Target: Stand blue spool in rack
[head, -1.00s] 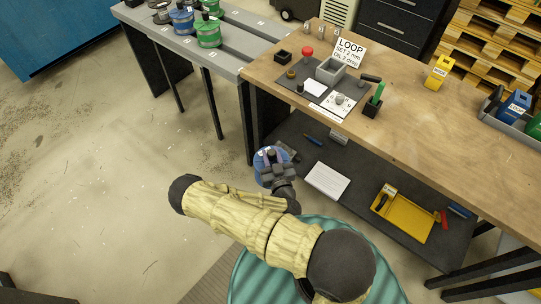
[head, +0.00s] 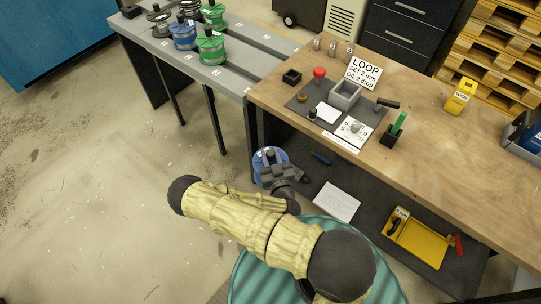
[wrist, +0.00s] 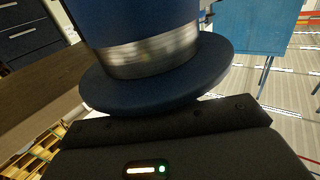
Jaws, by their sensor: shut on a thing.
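A blue spool (head: 262,158) is held by my gripper (head: 272,165), beyond the bent arm and in front of the bench's left end. In the wrist view the blue spool (wrist: 165,72) fills the top middle, with a wide flange and a silvery band above it. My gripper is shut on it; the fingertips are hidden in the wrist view. The grey rack (head: 226,78) stands at the upper left, with numbered labels along its front edge. Several spools stand on it: green spools (head: 210,48), another blue spool (head: 182,36) and a dark spool.
The floor left of my arm is clear.

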